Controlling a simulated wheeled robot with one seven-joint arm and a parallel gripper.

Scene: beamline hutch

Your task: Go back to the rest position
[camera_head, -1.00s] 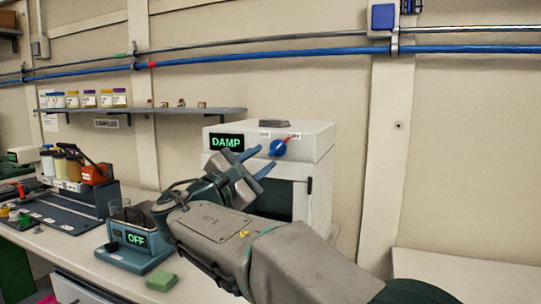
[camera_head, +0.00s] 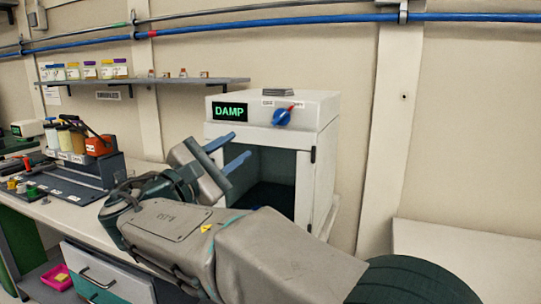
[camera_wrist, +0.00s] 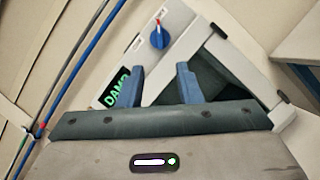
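My gripper (camera_head: 229,152) is in front of the white cabinet (camera_head: 325,140) in the head view. Its two blue fingers stand apart with nothing between them. In the wrist view my gripper (camera_wrist: 160,85) also shows open and empty, with the cabinet (camera_wrist: 180,35) beyond it. The cabinet has a green "DAMP" display (camera_head: 229,112) and a blue knob (camera_head: 282,118) with a red mark. Its front shows a dark opening, partly hidden by my arm.
A shelf (camera_head: 150,82) with several jars runs along the wall. At left on the bench are a dark tray (camera_head: 70,180) and an orange device (camera_head: 97,146). Below, a drawer unit (camera_head: 95,270) and a pink bin (camera_head: 57,277) show. Blue pipes cross the wall above.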

